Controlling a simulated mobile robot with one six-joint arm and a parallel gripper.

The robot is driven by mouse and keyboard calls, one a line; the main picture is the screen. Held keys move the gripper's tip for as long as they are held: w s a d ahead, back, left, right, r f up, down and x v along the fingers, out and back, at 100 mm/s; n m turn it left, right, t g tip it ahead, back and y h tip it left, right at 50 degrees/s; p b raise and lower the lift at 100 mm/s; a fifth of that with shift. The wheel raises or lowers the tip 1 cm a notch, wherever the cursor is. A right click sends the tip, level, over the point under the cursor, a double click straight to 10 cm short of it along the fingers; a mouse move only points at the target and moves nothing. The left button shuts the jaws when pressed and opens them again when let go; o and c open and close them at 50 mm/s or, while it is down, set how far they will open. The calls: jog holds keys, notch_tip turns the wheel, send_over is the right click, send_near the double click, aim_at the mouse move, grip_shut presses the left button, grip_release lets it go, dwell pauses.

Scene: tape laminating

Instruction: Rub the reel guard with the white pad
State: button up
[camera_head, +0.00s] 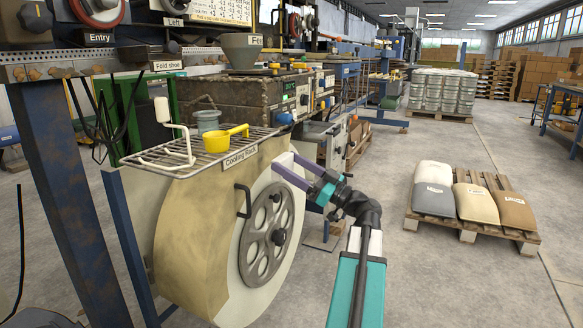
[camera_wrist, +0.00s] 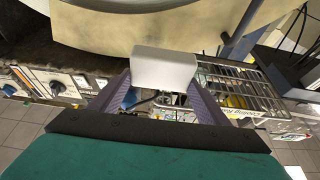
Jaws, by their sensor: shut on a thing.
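The reel guard (camera_head: 190,232) is a large beige, stained curved housing around a grey spoked reel wheel (camera_head: 267,238), left of centre in the head view. In the wrist view its beige surface (camera_wrist: 105,45) fills much of the top. My gripper (camera_head: 283,166) reaches in from the right to the guard's upper right edge. It is shut on the white pad (camera_wrist: 165,68), a small white block between the purple fingers. The pad lies over the guard's edge in the wrist view; I cannot tell whether they touch.
A wire rack (camera_head: 205,152) above the guard holds a yellow scoop (camera_head: 222,139), a grey cup (camera_head: 208,121) and a white-handled roller (camera_head: 172,130). A dark handle (camera_head: 243,201) sticks out from the guard. A pallet of sacks (camera_head: 470,205) stands at right, with open floor around it.

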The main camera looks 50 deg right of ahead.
jog(key=shift+w+a+b, duration=0.2)
jog(key=shift+w+b, duration=0.1)
jog(key=shift+w, duration=0.55)
jog(key=shift+w+a+b, duration=0.25)
jog(key=shift+w+b, duration=0.1)
jog(key=shift+w, duration=0.55)
jog(key=shift+w+a+b, duration=0.2)
jog(key=shift+w+b, duration=0.1)
jog(key=shift+w, duration=0.55)
jog(key=shift+w+a+b, duration=0.25)
jog(key=shift+w+b, duration=0.15)
jog(key=shift+w, duration=0.6)
jog(key=shift+d, duration=0.1)
jog(key=shift+w+d+b, duration=0.15)
jog(key=shift+d+b, duration=0.35)
jog(key=shift+d, duration=0.35)
jog(key=shift+w+d+b, duration=0.15)
jog(key=shift+d+b, duration=0.3)
jog(key=shift+d, duration=0.35)
jog(key=shift+d, duration=0.1)
jog(key=shift+w+d+b, duration=0.3)
jog(key=shift+d+b, duration=0.15)
jog(key=shift+d, duration=0.35)
jog(key=shift+w+d+b, duration=0.25)
jog(key=shift+d+b, duration=0.15)
jog(key=shift+d, duration=0.35)
jog(key=shift+f+b, duration=0.1)
jog(key=shift+b, duration=0.2)
jog(key=shift+s+a, duration=0.1)
